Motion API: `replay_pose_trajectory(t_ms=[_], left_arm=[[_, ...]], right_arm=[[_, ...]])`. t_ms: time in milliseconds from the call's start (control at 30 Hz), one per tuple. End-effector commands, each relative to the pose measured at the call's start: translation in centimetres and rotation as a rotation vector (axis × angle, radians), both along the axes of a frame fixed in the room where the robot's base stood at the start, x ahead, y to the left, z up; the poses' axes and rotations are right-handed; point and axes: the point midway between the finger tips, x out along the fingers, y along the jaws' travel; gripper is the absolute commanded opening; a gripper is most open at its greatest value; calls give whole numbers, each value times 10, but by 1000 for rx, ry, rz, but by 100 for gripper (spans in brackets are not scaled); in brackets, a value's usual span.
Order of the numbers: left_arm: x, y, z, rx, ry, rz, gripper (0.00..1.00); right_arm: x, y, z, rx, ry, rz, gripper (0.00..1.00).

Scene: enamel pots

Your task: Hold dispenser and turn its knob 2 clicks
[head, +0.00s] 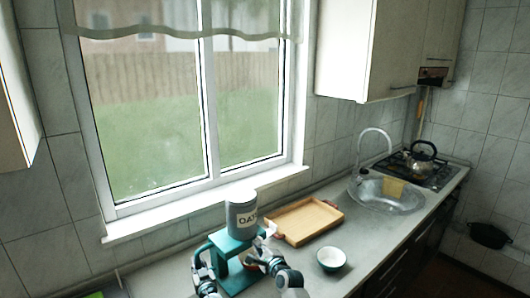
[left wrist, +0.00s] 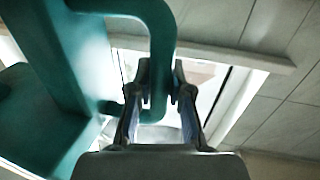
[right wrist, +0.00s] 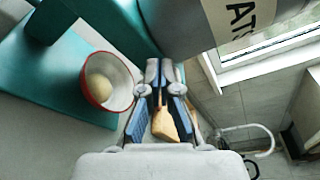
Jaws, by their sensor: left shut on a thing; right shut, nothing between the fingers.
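My left gripper (head: 203,264) is shut on the stand's teal handle; the left wrist view shows the handle (left wrist: 160,40) curving down between the fingers. My right gripper (head: 262,262) is shut and empty in front of the stand. In the right wrist view its fingertips (right wrist: 160,70) are just below the canister (right wrist: 205,22).
A red-rimmed bowl (right wrist: 108,82) with something pale in it is on the stand's base. A wooden tray (head: 305,220) lies behind to the right. A white and teal bowl (head: 331,259) stands right of my right gripper. The sink (head: 388,196) is farther right.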

Motion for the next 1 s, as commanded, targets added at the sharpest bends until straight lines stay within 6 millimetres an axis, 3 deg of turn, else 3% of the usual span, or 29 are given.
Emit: replay_pose_trajectory(t_ms=[1000], left_arm=[[0, 0, 2, 0, -2, 0, 0]], right_arm=[[0, 0, 10, 1, -1, 0, 0]])
